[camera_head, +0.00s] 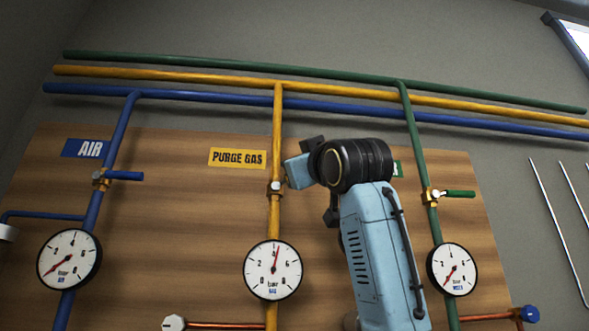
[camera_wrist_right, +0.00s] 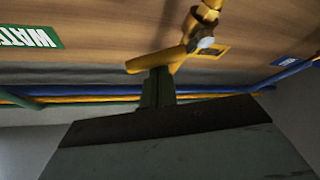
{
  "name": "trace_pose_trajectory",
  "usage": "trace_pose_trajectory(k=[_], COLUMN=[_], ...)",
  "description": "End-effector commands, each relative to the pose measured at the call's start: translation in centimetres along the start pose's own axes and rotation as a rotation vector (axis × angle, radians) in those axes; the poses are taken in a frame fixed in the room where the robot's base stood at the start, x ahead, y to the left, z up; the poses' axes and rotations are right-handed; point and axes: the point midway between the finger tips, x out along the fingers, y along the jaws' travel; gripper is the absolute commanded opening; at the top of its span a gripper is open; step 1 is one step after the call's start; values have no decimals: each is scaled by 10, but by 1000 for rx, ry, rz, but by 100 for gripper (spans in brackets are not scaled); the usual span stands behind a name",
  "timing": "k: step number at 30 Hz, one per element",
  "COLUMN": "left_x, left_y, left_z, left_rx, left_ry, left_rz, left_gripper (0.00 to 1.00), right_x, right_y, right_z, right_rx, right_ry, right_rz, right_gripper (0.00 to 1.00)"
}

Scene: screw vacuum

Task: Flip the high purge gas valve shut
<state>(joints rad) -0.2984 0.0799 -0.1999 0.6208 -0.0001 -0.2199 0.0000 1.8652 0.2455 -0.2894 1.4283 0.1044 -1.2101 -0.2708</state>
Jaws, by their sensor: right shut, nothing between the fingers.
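The purge gas valve (camera_head: 276,187) sits on the vertical yellow pipe, below the yellow PURGE GAS label (camera_head: 237,158). Its handle is hidden behind my right arm in the head view. In the right wrist view, which looks upside down, the yellow handle (camera_wrist_right: 150,63) sticks out sideways from the valve body (camera_wrist_right: 205,42), toward the WATER label. My right gripper (camera_wrist_right: 158,88) is shut and empty, its fingertips close against the handle or touching it on the side toward the horizontal pipes. The purge gas gauge (camera_head: 273,270) needle points slightly right of straight up. My left gripper is not in view.
The blue air valve (camera_head: 101,180) is on the left and the green water valve (camera_head: 432,195) on the right, both with sideways handles. Their gauges (camera_head: 69,259) (camera_head: 452,269) read low. Horizontal green, yellow and blue pipes (camera_head: 190,98) run above the wooden board (camera_head: 180,210).

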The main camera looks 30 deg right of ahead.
Motion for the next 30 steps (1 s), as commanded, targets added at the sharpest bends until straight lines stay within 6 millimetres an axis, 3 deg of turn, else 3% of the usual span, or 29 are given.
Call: trace_pose_trajectory(k=[3,14,30], left_x=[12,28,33], left_y=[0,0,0], left_z=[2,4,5], left_rx=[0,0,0], left_ry=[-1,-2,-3], left_rz=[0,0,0], left_gripper=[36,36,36], right_x=[-6,-12,-16], right_y=[1,2,2], right_z=[10,21,26], right_rx=[89,319,318], right_ry=[-5,-5,-4], right_rz=[58,195,197], right_gripper=[0,0,0])
